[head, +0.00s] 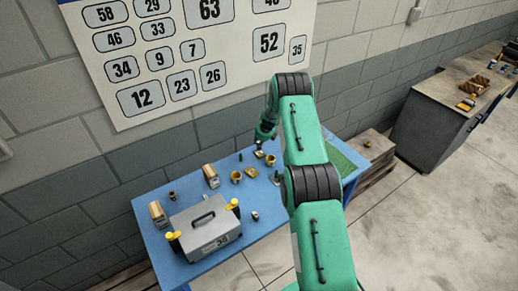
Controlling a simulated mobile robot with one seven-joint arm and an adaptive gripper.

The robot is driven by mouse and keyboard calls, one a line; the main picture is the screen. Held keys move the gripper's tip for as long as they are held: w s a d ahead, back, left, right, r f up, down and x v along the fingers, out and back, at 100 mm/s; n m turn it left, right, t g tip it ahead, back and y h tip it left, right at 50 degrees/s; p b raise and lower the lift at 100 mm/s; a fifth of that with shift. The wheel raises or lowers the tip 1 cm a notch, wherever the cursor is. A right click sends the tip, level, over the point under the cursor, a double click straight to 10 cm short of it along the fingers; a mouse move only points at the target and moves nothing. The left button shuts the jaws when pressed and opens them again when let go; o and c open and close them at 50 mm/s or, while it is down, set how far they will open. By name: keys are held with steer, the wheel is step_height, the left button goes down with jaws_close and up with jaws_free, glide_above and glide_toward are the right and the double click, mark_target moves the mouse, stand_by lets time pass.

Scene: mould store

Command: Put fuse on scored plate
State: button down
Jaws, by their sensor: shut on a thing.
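My gripper (260,142) is at the far side of the blue table, low over the tabletop. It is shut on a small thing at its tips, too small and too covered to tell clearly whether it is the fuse. Just below it is a small yellowish block (259,154), and a brass-coloured piece (270,160) is close to its right. A flat yellow piece (250,171) lies nearer on the table. I cannot tell for sure which piece is the scored plate. My forearm hides part of the table to the right.
The blue table (188,186) also holds a grey case (205,232) with yellow-topped items beside it, tan boxes (211,176), yellow cups (236,177) and a small dark upright item (276,177). A green mat (342,160) lies at the right end. A numbered board hangs behind.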

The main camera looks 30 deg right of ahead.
stand_by(0.3)
steer(key=shift+f, duration=1.7)
steer(key=shift+f, duration=0.15)
steer(key=c, duration=1.5)
jaws_free()
steer(key=shift+r, duration=0.25)
steer(key=shift+v, duration=5.9)
steer(key=shift+s, duration=0.1)
